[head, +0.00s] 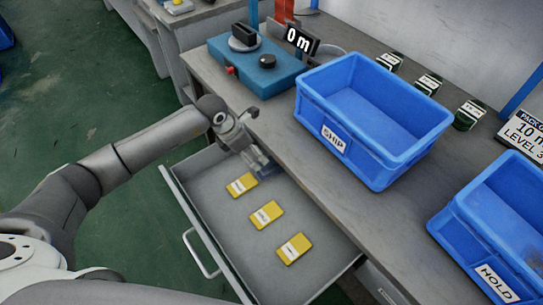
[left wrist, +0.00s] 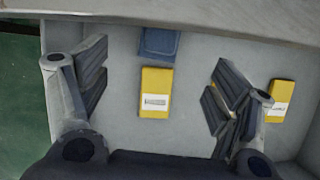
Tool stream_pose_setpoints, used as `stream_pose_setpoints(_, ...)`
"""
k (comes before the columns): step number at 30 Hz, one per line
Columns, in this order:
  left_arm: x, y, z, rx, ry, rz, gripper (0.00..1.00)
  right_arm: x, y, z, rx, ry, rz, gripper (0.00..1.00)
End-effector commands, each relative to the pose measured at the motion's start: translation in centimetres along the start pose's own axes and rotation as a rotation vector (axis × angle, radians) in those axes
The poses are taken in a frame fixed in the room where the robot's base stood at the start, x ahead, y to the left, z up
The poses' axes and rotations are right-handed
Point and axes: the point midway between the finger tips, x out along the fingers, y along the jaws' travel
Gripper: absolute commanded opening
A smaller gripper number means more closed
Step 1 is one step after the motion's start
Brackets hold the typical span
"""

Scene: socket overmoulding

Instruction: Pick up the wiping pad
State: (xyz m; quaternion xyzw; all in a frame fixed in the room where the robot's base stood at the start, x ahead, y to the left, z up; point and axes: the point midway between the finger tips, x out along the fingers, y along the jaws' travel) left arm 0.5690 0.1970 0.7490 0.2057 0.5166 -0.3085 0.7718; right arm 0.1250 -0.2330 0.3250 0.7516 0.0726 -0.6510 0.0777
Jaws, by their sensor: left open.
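A small flat blue pad (left wrist: 159,43), which looks like the wiping pad, lies in the open grey drawer (left wrist: 120,125) near its wall under the worktop edge. In the head view my left gripper mostly hides it. My left gripper (head: 259,162) is over the end of the drawer nearest the blue test box. In the left wrist view its two fingers (left wrist: 160,65) are spread wide, with the pad and a yellow labelled card (left wrist: 156,92) between them in the picture. Nothing is held. My right gripper is not in view.
Three yellow labelled items lie in a row in the drawer, such as the middle one (head: 266,215). The worktop (head: 290,135) edge overhangs the drawer. A blue SHIP bin (head: 375,150), a HOLD bin (head: 465,235) and a blue test box (head: 262,75) stand on it.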

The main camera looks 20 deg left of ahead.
Motion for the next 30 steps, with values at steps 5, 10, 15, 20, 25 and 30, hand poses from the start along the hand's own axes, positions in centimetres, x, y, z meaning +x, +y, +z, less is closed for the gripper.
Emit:
stream_pose_setpoints(5,2.7,-0.2,-0.1,-0.001,0.006,-0.003,0.83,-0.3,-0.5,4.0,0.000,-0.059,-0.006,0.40)
stream_pose_setpoints(10,4.7,-0.1,-0.1,0.000,0.004,-0.002,0.83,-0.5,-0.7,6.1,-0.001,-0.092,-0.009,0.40)
stream_pose_setpoints(15,5.5,-0.1,-0.1,0.000,0.002,-0.003,0.83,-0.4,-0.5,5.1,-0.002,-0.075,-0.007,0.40)
stream_pose_setpoints(20,6.9,-0.1,-0.1,-0.002,0.003,-0.004,0.83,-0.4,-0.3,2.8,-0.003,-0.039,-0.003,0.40)
stream_pose_setpoints(25,9.0,0.1,-0.1,-0.001,0.002,-0.003,0.83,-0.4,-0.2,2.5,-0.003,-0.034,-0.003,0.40)
stream_pose_setpoints(30,10.2,0.1,-0.1,0.000,0.001,-0.002,0.83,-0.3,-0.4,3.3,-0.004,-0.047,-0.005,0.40)
